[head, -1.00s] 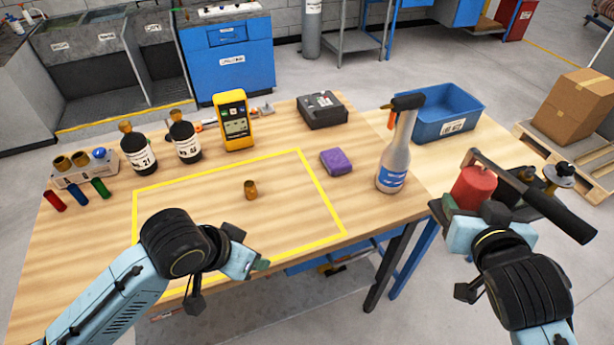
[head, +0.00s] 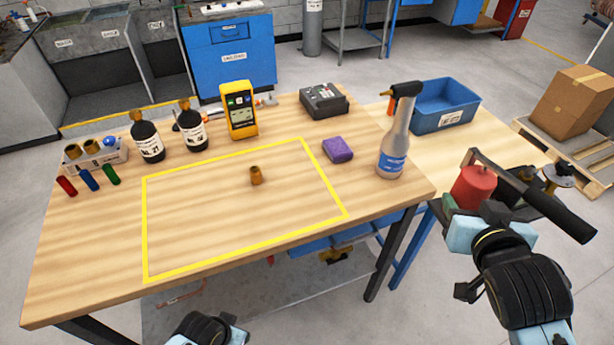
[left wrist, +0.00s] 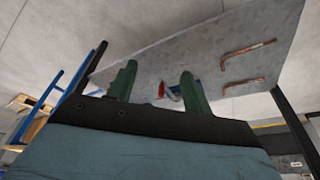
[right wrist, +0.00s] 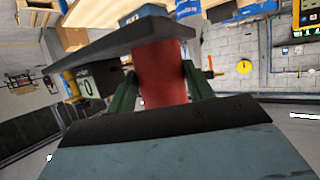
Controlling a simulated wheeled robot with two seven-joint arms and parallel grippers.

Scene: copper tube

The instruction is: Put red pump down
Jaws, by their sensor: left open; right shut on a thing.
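The red pump (head: 473,188) has a red cylinder body and a long dark handle. My right gripper (head: 470,212) is shut on its red body, in the air to the right of the workbench's front right corner. In the right wrist view the red body (right wrist: 161,75) sits between the two green fingers. My left gripper (head: 232,330) is low at the bottom edge of the head view, in front of the bench and mostly cut off. In the left wrist view its green fingers (left wrist: 155,88) are apart with nothing between them.
The wooden bench (head: 90,240) has a yellow-taped area holding a small copper fitting (head: 256,175). A spray bottle (head: 395,135), purple block (head: 338,149) and blue bin (head: 446,104) stand at the right. Bottles, a yellow meter (head: 239,110) and coloured tubes line the back left.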

